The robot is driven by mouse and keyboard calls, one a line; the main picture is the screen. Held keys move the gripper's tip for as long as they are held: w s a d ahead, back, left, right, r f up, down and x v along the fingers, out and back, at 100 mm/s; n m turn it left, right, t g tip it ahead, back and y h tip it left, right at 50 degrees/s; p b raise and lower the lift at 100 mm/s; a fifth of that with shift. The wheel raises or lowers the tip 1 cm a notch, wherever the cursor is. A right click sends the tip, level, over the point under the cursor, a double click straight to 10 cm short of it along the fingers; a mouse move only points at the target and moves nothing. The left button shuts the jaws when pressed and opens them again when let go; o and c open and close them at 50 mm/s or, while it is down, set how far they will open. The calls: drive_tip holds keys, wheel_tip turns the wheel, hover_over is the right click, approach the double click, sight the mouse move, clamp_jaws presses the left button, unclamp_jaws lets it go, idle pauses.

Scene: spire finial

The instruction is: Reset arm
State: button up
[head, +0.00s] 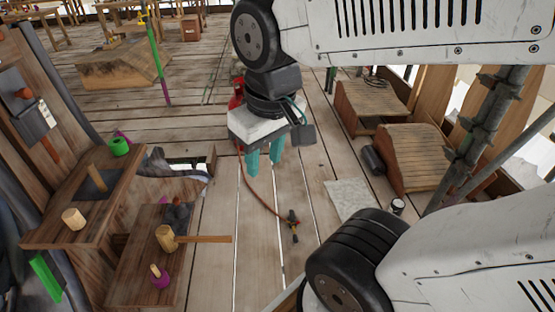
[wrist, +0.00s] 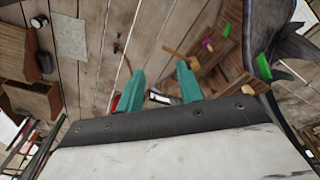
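My arm, white and black, spans the right and top of the head view. My gripper (head: 265,163) has two teal fingers and hangs over the plank floor near the middle of that view. In the wrist view my gripper (wrist: 158,82) shows its two teal fingers spread well apart. Nothing is between the fingertips but the floor and items farther off, so it is open and empty.
A wooden workbench (head: 118,290) at left holds a mallet (head: 168,238), a purple-handled tool (head: 160,278) and a green roll (head: 119,147). Wooden crates (head: 412,158) stand at right. A tool with a red hose (head: 292,222) lies on the open floor (head: 265,255).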

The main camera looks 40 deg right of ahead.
drive_tip(key=s, duration=0.3)
drive_tip(key=shift+s+r+g, duration=0.15)
drive_tip(key=shift+r+g, duration=0.15)
